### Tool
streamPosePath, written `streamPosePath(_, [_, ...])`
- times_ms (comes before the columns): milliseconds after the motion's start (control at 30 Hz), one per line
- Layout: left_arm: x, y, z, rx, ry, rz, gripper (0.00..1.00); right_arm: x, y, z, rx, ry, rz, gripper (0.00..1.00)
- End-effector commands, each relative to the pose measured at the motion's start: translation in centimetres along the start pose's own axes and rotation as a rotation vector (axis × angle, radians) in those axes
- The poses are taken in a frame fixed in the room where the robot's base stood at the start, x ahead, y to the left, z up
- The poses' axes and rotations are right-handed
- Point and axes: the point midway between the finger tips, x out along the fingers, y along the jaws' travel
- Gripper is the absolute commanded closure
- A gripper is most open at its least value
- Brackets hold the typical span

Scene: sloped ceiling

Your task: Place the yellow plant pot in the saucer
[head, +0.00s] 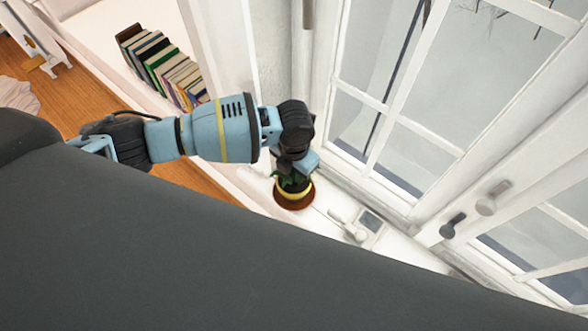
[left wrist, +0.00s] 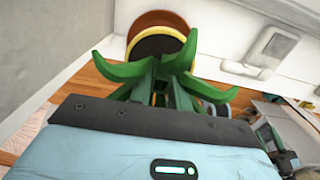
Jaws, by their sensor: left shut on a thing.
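The yellow plant pot (head: 294,194) holds a dark green plant (head: 291,182) and shows low below my left gripper in the head view. My left gripper (head: 298,167) is shut on the potted plant from above. The brown saucer (head: 294,205) shows around the pot's lower part on the white sill. In the left wrist view the green leaves (left wrist: 138,72) spread in front of the jaws, and the pot's yellow rim (left wrist: 187,50) shows with dark soil inside. The saucer (left wrist: 160,17) shows beyond it. The leaves hide the fingertips. I cannot tell whether the pot touches the saucer.
The white window sill (head: 325,228) is narrow, with tall window frames (head: 380,100) close on the right. A window latch (head: 348,230) lies just right of the saucer. A row of books (head: 162,68) stands on a white shelf at the upper left.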

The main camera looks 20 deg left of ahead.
Motion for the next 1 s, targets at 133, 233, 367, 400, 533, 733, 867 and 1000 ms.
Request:
streamPosePath(133, [0.3, 0.0, 0.0, -0.001, 0.0, 0.0, 0.79, 0.1, 0.0, 0.2, 0.001, -0.003, 0.0, 0.64])
streamPosePath(233, [0.2, 0.0, 0.0, 0.0, 0.0, 0.0, 0.65, 0.0, 0.0, 0.1, 0.0, -0.002, 0.0, 0.64])
streamPosePath(367, [0.2, 0.0, 0.0, 0.0, 0.0, 0.0, 0.59, 0.0, 0.0, 0.1, 0.0, -0.002, 0.0, 0.64])
streamPosePath(400, [0.2, 0.0, 0.0, 0.0, 0.0, 0.0, 0.59, 0.1, 0.0, 0.1, 0.0, -0.002, 0.0, 0.64])
streamPosePath(533, [0.2, 0.0, 0.0, 0.0, 0.0, 0.0, 0.59, 0.1, 0.0, 0.1, 0.0, -0.001, 0.0, 0.64])
streamPosePath(733, [-1.2, 0.1, 0.1, 0.0, -0.003, 0.001, 0.59, 0.0, 0.0, -0.5, -0.001, 0.009, 0.001, 0.64])
streamPosePath(867, [-3.5, 0.1, 0.1, 0.0, -0.005, 0.002, 0.59, -0.1, 0.1, -1.1, -0.003, 0.018, 0.002, 0.64])
streamPosePath(1000, [-6.4, 0.1, 0.1, 0.001, -0.006, 0.002, 0.59, -0.2, 0.1, -1.5, -0.004, 0.026, 0.002, 0.64])
